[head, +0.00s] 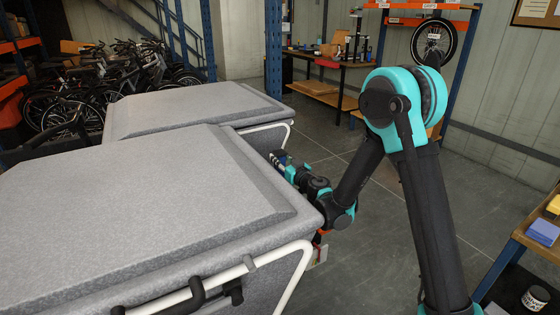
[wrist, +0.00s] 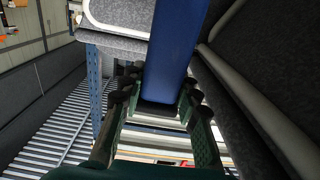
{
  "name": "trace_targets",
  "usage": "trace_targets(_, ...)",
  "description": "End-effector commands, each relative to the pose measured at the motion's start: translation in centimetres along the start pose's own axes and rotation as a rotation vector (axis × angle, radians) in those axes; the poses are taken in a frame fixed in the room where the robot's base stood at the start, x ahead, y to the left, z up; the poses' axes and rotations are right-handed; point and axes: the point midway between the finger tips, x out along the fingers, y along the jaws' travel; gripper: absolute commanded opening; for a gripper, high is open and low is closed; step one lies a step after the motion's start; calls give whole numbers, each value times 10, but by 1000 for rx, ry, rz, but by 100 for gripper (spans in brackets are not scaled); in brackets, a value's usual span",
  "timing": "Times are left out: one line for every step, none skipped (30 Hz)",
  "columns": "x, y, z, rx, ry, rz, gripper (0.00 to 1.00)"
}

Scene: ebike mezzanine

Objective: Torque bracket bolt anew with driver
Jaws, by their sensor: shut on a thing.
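In the wrist view my gripper (wrist: 160,100) has its green, dark-padded fingers closed around a blue, long, block-like body (wrist: 177,45) with a dark end. It looks like the driver, though its tip does not show clearly. In the head view my gripper (head: 286,163) is low beside the grey padded boxes, near the gap between them, partly hidden by the nearer box's edge. I cannot make out the bracket or its bolt in either view.
The nearer grey box (head: 130,200) has a white tube frame (head: 285,290) close to my arm. A second grey box (head: 190,105) stands behind. A workbench (head: 330,62) is at the back and a wooden shelf (head: 530,232) at right. The floor between is clear.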

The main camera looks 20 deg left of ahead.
Motion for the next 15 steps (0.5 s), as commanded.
trace_targets(0, 0, -3, 0, 0, 0, 0)
trace_targets(0, 0, -4, 0, 0, 0, 0)
trace_targets(0, 0, -6, 0, 0, 0, 0)
trace_targets(0, 0, -7, 0, 0, 0, 0)
trace_targets(0, 0, -9, 0, 0, 0, 0)
trace_targets(0, 0, -10, 0, 0, 0, 0)
trace_targets(0, 0, -12, 0, 0, 0, 0)
trace_targets(0, 0, -13, 0, 0, 0, 0)
trace_targets(0, 0, -15, 1, 0, 0, 0)
trace_targets(0, 0, -16, 0, 0, 0, 0)
trace_targets(0, 0, -18, 1, 0, 0, 0)
trace_targets(0, 0, -19, 1, 0, 0, 0)
trace_targets(0, 0, -21, 1, 0, 0, 0)
trace_targets(0, 0, -22, 1, 0, 0, 0)
trace_targets(0, 0, -24, 1, 0, 0, 0)
